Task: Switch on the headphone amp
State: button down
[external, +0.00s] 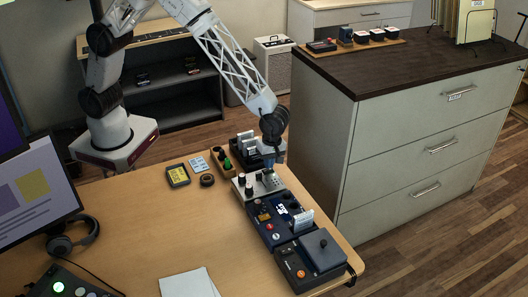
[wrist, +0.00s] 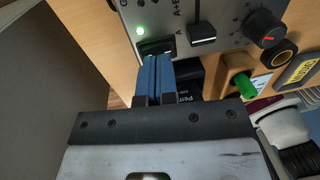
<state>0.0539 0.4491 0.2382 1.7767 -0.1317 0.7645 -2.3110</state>
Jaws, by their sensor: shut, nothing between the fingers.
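A silver unit with knobs and switches (external: 258,186) stands in the row of devices along the desk's right side. I cannot read a name on it that marks it as the headphone amp.
A wooden block with a green knob (wrist: 245,86) is close to the fingers. A blue unit (external: 272,214) and a dark unit (external: 320,250) continue the row. A drawer cabinet (external: 420,150) stands at the right. The middle of the desk (external: 160,225) is mostly clear.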

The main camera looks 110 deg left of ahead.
aim_at(265, 171)
notch_tip(265, 171, up, 13)
jog(key=s+d, duration=0.1)
dwell(0.5)
jog(key=shift+s, duration=0.1)
jog(key=s+a+r+m+t, duration=0.1)
jog(key=s+a+r+m, duration=0.1)
jog(key=s+r+m, duration=0.8)
jog(key=s+a+r+m+t, duration=0.1)
jog(key=s+a+r+m, duration=0.15)
jog(key=s+r, duration=0.8)
jog(key=s+a+f+m+t, duration=0.1)
jog(key=s+m, duration=1.3)
jog(key=s, duration=1.6)
jog(key=shift+a+f+m+t+y, duration=0.3)
jog(key=shift+a+f+m+y, duration=0.1)
jog(key=shift+a+f, duration=0.2)
